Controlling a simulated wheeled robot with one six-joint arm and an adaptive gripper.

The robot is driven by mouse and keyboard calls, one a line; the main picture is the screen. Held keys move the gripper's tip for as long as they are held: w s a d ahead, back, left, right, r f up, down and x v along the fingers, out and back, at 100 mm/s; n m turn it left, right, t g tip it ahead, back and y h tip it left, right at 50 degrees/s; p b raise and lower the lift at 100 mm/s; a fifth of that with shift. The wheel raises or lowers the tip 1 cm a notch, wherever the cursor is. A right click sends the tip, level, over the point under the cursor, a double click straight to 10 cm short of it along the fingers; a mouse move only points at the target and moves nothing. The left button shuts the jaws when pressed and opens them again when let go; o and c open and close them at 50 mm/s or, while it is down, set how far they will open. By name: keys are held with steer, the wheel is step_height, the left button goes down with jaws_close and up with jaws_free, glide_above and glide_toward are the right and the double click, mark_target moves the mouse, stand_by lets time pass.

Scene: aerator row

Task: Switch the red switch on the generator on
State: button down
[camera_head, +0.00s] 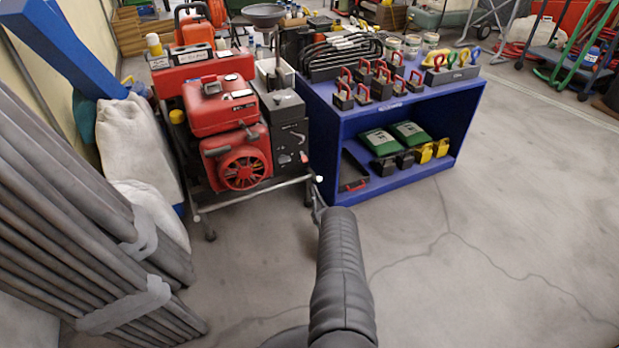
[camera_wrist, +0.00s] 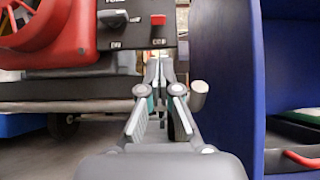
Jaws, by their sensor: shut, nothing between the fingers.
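The red generator (camera_head: 222,120) stands on a wheeled frame at left of centre, with a dark control panel (camera_head: 290,135) on its right side. In the wrist view, the small red switch (camera_wrist: 158,19) is on the dark panel's lower part, with a grey lever (camera_wrist: 112,18) to its left. Small white lettering lies under both; I cannot read it surely, nor tell the switch's position. My gripper (camera_wrist: 161,72) is shut and empty. Its fingertips appear below the switch in the wrist view and look apart from it. In the head view my gripper (camera_head: 318,200) is mostly hidden behind my arm.
A blue shelf unit (camera_head: 330,165) stands close right of the generator; its side wall is near my gripper. A frame handle's round end (camera_wrist: 199,95) is just right of my fingers. Grey pipes (camera_head: 70,190) lean at left. Floor at right is clear.

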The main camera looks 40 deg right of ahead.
mark_target(303, 156)
steer(key=shift+w+f+b, duration=0.1)
steer(key=shift+w+b, duration=0.05)
steer(key=shift+b, duration=0.25)
steer(key=b+x, duration=0.4)
steer(key=x, duration=0.5)
steer(key=shift+r, duration=0.35)
steer(key=shift+d+r, duration=0.1)
steer(key=shift+d, duration=0.05)
steer(key=shift+r+g+p, duration=0.15)
steer(key=shift+g+p, duration=0.55)
steer(key=shift+p, duration=0.3)
